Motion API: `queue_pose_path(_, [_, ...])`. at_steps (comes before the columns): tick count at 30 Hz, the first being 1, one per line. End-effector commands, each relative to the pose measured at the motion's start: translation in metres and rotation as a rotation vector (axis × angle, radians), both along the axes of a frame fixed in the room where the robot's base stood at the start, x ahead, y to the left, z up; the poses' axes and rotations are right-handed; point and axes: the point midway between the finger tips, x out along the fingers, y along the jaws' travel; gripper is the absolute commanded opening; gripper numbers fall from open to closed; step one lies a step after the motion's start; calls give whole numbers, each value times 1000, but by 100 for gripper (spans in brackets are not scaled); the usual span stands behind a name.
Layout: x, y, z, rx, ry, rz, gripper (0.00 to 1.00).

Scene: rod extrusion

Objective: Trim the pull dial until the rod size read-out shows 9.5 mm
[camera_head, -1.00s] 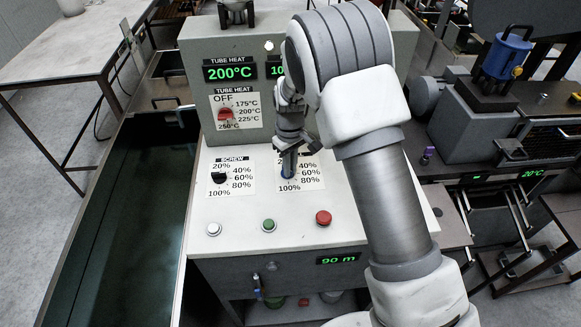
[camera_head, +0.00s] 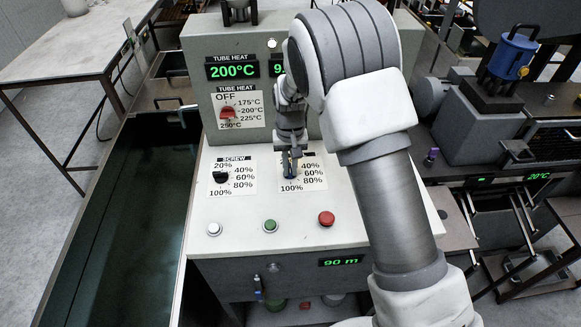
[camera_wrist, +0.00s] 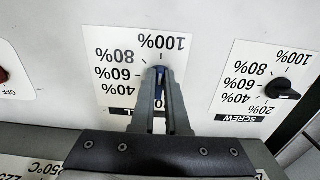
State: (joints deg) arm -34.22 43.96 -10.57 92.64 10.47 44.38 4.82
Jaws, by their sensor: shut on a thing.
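The pull dial, a blue knob (camera_wrist: 160,71), sits on a white scale card marked in percent (camera_wrist: 118,68). My gripper (camera_wrist: 161,84) points down onto it, its two fingers closed around the knob. In the head view my gripper (camera_head: 290,163) stands over the right-hand card on the sloped panel. The fingers hide much of the knob, so its exact setting is hard to read. The rod size read-out (camera_head: 277,69) is mostly hidden behind my arm; only a green "9" at its left end shows.
The black screw dial (camera_head: 220,177) is left of the pull dial. White (camera_head: 214,229), green (camera_head: 270,226) and red (camera_head: 326,219) buttons line the panel's front. The tube heat display (camera_head: 233,71) reads 200°C, above a red dial (camera_head: 227,112). A lower display (camera_head: 341,262) reads 90 m.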

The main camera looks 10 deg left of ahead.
Motion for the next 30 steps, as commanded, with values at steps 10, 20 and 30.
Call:
queue_pose_path(10, [1,0,1,1,-2,-12,0])
queue_pose_path(20, [0,0,1,1,-1,-11,42])
queue_pose_path(30, [1,1,8,1,-2,-10,42])
